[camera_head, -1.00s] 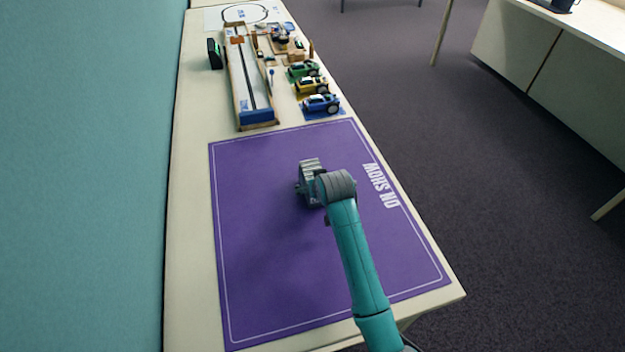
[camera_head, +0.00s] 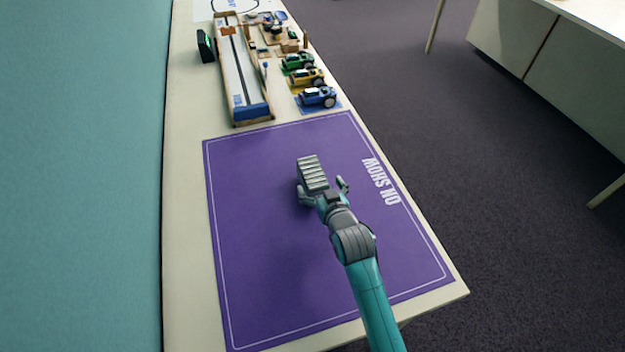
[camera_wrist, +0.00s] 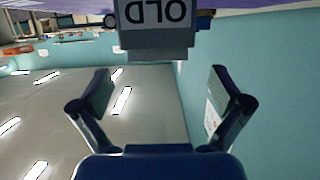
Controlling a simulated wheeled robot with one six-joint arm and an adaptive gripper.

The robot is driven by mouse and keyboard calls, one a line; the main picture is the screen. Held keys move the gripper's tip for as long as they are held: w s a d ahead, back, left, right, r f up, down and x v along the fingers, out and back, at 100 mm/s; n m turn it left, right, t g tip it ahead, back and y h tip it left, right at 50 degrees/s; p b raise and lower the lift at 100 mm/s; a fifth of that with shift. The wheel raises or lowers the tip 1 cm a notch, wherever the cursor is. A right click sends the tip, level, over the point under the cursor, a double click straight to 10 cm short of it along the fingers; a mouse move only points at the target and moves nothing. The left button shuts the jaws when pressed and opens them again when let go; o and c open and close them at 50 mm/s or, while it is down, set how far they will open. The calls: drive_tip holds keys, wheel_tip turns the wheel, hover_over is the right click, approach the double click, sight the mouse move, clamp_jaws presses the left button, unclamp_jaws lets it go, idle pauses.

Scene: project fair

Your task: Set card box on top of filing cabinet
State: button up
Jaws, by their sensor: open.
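A grey ribbed block (camera_head: 312,172) stands on the purple "ON SHOW" mat (camera_head: 255,260). In the wrist view a grey block (camera_wrist: 157,35) with upside-down lettering, seemingly "OLD", shows at the top, beyond the fingers; it appears to be the same block. I cannot tell whether it is the card box or the filing cabinet, and I make out no second such thing. My gripper (camera_head: 322,188) is low at the near side of the block, fingers spread. In the wrist view the gripper (camera_wrist: 158,80) is open, with nothing between its fingers.
A long wooden track (camera_head: 243,75) lies behind the mat. Blue (camera_head: 318,97), yellow (camera_head: 306,77) and green (camera_head: 297,62) toy cars stand right of it. A teal wall (camera_head: 80,180) borders the table's left side. The mat around the block is clear.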

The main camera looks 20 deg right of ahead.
sight(313, 173)
drive_tip(key=shift+x, duration=3.7)
drive_tip(key=shift+d, duration=0.1)
drive_tip(key=c, duration=1.7)
